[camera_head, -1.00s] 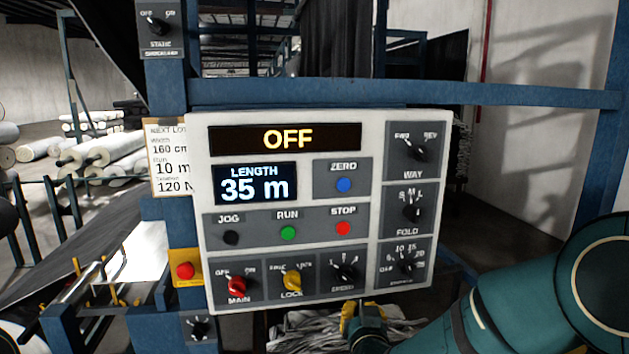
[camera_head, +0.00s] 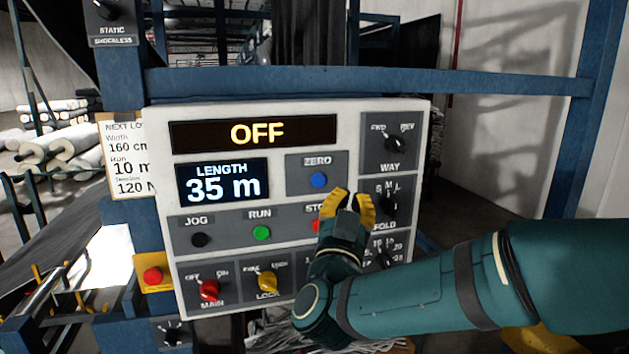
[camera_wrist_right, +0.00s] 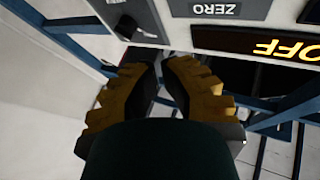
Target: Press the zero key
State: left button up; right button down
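The zero key (camera_head: 319,180) is a round blue button under the ZERO label on the white control panel (camera_head: 290,112). My right gripper (camera_head: 349,198), with yellow fingers, is in front of the panel, just below and right of the key in the head view. In the right wrist view the fingertips (camera_wrist_right: 160,68) are apart, and the ZERO label (camera_wrist_right: 214,9) shows upside down; the blue key is not visible there. My left gripper is not in view.
The display (camera_head: 254,133) reads OFF and the length screen (camera_head: 222,183) reads 35 m. Black JOG (camera_head: 199,240) and green RUN (camera_head: 261,233) keys sit lower left. The WAY knob (camera_head: 393,144) is right of the key. A blue beam (camera_head: 350,82) crosses behind the panel.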

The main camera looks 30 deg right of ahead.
jog(key=shift+w, duration=0.1)
send_near(333, 170)
jog(key=d+r, duration=0.2)
jog(key=d, duration=0.1)
jog(key=shift+w+d+r, duration=0.1)
jog(key=shift+w+d, duration=0.05)
jog(key=shift+w, duration=0.45)
jog(key=shift+w+d+r, duration=0.1)
jog(key=shift+w+d, duration=0.05)
jog(key=shift+w, duration=0.5)
jog(key=shift+w, duration=0.15)
dwell(0.5)
jog(key=shift+w+d, duration=0.1)
jog(key=shift+w, duration=0.2)
jog(key=shift+w+d, duration=0.1)
jog(key=shift+w, duration=0.3)
dwell(0.7)
jog(key=shift+s, duration=0.15)
jog(key=shift+s+b, duration=0.5)
jog(key=shift+s, duration=0.2)
